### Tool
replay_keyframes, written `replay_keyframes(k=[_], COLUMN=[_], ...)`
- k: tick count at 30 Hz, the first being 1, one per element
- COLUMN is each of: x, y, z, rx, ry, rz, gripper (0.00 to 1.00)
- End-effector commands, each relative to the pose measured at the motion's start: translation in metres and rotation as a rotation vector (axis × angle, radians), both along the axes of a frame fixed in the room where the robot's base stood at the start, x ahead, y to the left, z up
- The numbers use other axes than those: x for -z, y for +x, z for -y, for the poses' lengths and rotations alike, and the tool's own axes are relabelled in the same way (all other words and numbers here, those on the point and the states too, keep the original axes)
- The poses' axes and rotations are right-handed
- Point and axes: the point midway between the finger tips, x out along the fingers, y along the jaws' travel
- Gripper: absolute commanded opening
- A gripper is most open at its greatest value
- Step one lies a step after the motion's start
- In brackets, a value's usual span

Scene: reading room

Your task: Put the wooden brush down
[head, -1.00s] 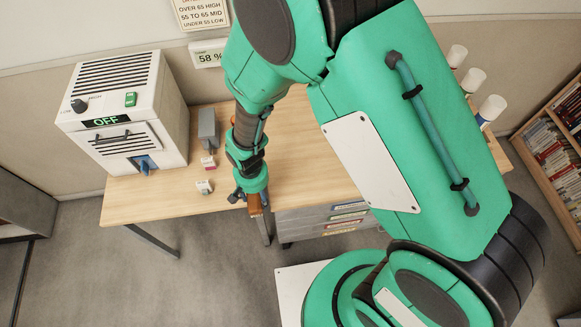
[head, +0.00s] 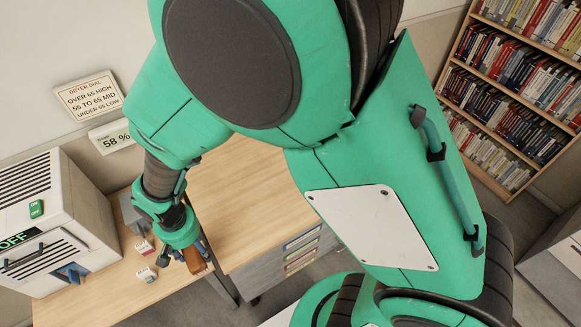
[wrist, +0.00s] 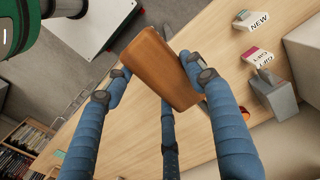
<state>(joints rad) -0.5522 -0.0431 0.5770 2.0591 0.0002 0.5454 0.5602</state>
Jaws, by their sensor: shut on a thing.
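The wooden brush (head: 195,261) shows as a brown block at the end of my arm in the head view. In the wrist view the brush (wrist: 160,68) is a tapered, tilted wooden block between my blue fingers. My gripper (wrist: 157,74) is shut on it, with one finger on each side.
A white dryer box (head: 50,215) reading OFF stands on the table at left. Small label blocks (head: 146,275) and a grey stand (head: 131,212) are close to my gripper. Grey drawers (head: 285,262) sit under the table. Bookshelves (head: 510,120) are at right.

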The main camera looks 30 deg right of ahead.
Motion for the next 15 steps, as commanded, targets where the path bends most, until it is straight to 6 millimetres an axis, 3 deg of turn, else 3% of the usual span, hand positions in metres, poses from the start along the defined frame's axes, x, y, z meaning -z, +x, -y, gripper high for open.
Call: replay_keyframes(k=[8, 15], x=[0.004, 0.004], y=[0.022, 0.042], z=[0.040, 0.086], rx=[0.142, 0.305], ry=[-0.002, 0.000], rz=[-0.002, -0.002], gripper=[0.25, 0.25])
